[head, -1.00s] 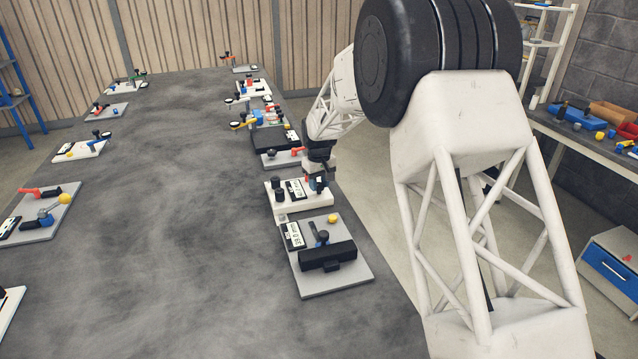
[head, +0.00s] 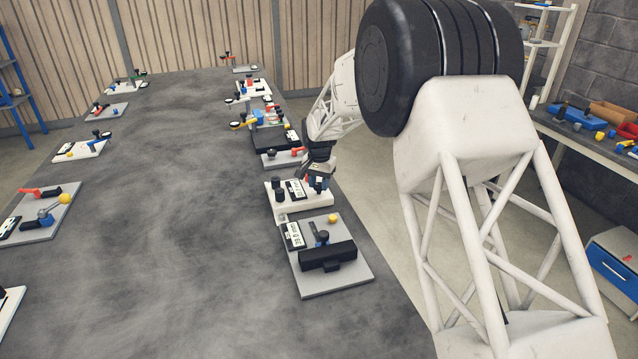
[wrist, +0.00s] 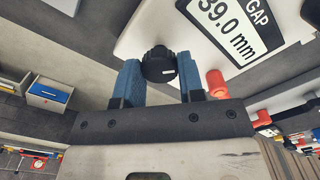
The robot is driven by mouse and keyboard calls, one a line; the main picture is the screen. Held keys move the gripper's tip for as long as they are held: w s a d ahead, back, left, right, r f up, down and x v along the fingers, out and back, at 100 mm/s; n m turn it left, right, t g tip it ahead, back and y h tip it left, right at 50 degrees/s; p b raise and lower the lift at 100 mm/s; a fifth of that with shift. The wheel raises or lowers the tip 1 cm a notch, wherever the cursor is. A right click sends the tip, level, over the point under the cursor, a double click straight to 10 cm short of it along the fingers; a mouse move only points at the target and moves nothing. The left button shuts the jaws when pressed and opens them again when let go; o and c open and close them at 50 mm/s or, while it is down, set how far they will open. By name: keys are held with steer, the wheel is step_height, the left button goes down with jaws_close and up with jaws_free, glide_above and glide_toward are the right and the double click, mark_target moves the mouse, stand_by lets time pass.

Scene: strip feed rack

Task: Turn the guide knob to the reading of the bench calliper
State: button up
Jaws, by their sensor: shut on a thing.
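My gripper (wrist: 158,72) has its two blue fingers on either side of a black round knob (wrist: 157,60) with a small white mark, and is shut on it. The knob stands at the edge of a white plate (wrist: 125,42). A display label (wrist: 228,28) on this plate reads 39.0 mm, with a partly cut word above it. In the head view, my gripper (head: 318,181) is at the right end of the white plate (head: 305,204), and the knob is mostly hidden there. I cannot tell which device is the bench calliper.
A grey plate (head: 345,285) with a black block, a yellow knob (head: 332,218) and a label too small to read lies in front. Two black posts (head: 279,190) stand on the white plate's left. A red peg (wrist: 216,83) is close to the right finger. The bench middle is clear.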

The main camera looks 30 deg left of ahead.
mark_target(319, 185)
steer(key=shift+m, duration=0.8)
steer(key=o, duration=0.9)
steer(key=shift+r, duration=0.1)
steer(key=shift+r, duration=3.85)
